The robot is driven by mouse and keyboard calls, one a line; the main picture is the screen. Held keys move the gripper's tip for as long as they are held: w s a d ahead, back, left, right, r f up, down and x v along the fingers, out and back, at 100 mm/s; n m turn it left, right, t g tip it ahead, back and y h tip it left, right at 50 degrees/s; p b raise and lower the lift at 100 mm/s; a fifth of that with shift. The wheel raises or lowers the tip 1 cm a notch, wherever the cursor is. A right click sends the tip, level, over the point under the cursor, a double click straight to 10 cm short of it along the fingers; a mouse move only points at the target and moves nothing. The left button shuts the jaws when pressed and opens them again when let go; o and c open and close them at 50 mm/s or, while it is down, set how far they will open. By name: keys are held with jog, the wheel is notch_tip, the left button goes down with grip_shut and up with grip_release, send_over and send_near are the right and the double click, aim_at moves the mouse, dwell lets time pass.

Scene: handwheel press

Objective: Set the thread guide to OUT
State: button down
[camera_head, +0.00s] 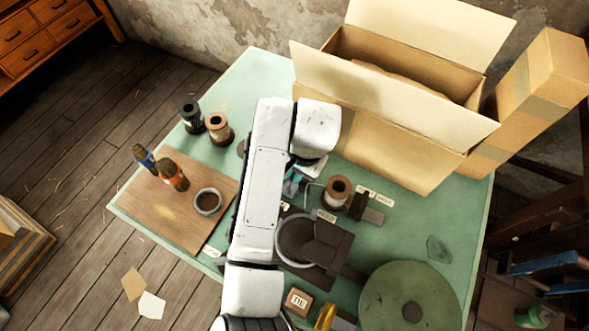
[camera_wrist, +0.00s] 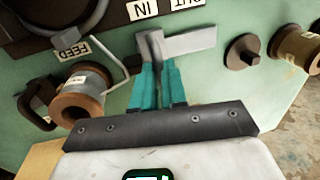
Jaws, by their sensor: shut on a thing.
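The thread guide (camera_wrist: 188,42) is a grey metal piece with a flat arm in the wrist view. Its flat arm points right, close to the upside-down OUT label (camera_wrist: 188,3). The upside-down IN label (camera_wrist: 141,9) is to the left of OUT, on a dark base. My gripper (camera_wrist: 158,82) has teal fingers shut on the guide's narrow grey end, below its bend. In the head view my gripper (camera_head: 292,186) shows only partly beside my white arm, and the guide cannot be made out there.
A copper spool (camera_wrist: 82,97) with a wire loop and a FEED label (camera_wrist: 73,50) are left in the wrist view. A dark knob (camera_wrist: 242,52) is at right. The head view shows a large open box (camera_head: 400,140), a green disc (camera_head: 375,295) and a wooden board (camera_head: 150,205).

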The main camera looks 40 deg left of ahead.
jog(key=shift+a, duration=0.1)
dwell(0.7)
jog(key=a+b, duration=0.1)
jog(key=a, duration=0.1)
jog(key=s+a+b, duration=0.1)
jog(key=a, duration=0.2)
jog(key=a+b, duration=0.2)
jog(key=shift+s+a, duration=0.35)
jog(key=shift+a, duration=0.05)
jog(key=shift+r, duration=0.1)
jog(key=shift+a, duration=0.1)
jog(key=c, duration=1.2)
grip_release()
jog(key=shift+s+a, duration=0.1)
jog(key=shift+o, duration=0.2)
jog(key=shift+r, duration=0.45)
notch_tip(320, 180, up, 10)
jog(key=d+b, duration=0.1)
jog(key=d, duration=0.1)
jog(key=shift+w+f, duration=0.2)
jog(key=shift+w, duration=0.05)
